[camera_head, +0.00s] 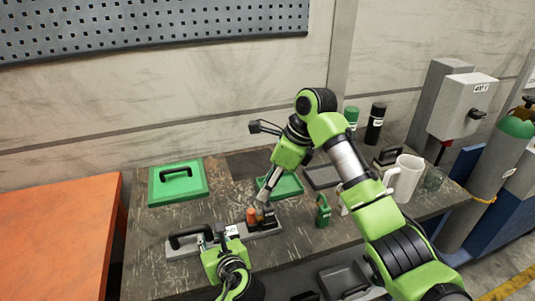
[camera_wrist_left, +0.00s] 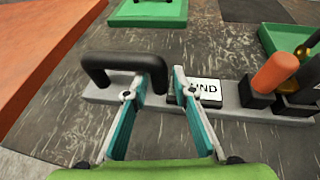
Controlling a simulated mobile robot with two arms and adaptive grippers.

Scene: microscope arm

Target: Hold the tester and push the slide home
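The tester, a grey bar (camera_head: 184,249) with a black handle (camera_head: 189,236), lies on the worktable; the bar (camera_wrist_left: 232,112) also shows in the left wrist view. It carries a label ending in "UND" (camera_wrist_left: 205,91) and an upright orange piece (camera_wrist_left: 274,73) in a black block, which may be the slide; the orange piece (camera_head: 251,215) shows in the head view too. My left gripper (camera_wrist_left: 155,85) is open, its fingers on either side of the handle's right leg; contact is unclear. My right gripper (camera_head: 264,196) points down beside the orange piece; its finger gap is too small to judge.
A green lidded case (camera_head: 178,182) stands at the back left and a green tray (camera_head: 288,186) behind the tester. A small green bottle-like item (camera_head: 323,211) stands right of it. A white mug (camera_head: 405,178) and canisters (camera_head: 375,123) are farther right. An orange surface (camera_head: 55,235) adjoins left.

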